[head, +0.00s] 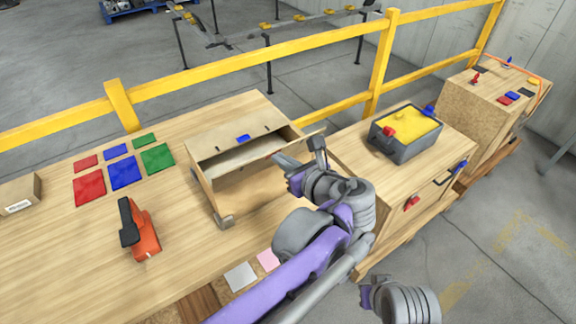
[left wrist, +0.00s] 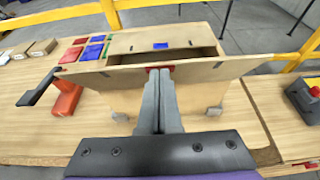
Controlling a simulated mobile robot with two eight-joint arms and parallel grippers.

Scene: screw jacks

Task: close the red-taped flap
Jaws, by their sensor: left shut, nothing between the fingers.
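The wooden box (head: 238,191) stands on the workbench with its top partly open. Its far flap, with blue tape (head: 243,138), lies over the back part; this tape also shows in the left wrist view (left wrist: 160,46). The near flap (left wrist: 215,70) bears red tape (left wrist: 160,68) at the middle of its edge and stands up from the box, leaving a dark gap behind it. In the head view my arm hides part of this flap. My left gripper (head: 281,159) is shut and empty, its fingertips (left wrist: 160,75) right at the red tape; contact is unclear. My right wrist shows at the bottom, fingers unclear.
An orange-and-black tool (head: 140,230) and coloured squares (head: 123,172) lie left of the box. A grey bin with yellow contents (head: 405,133) stands on the bench to the right. A yellow rail (head: 225,70) runs behind. The bench left of the box has free room.

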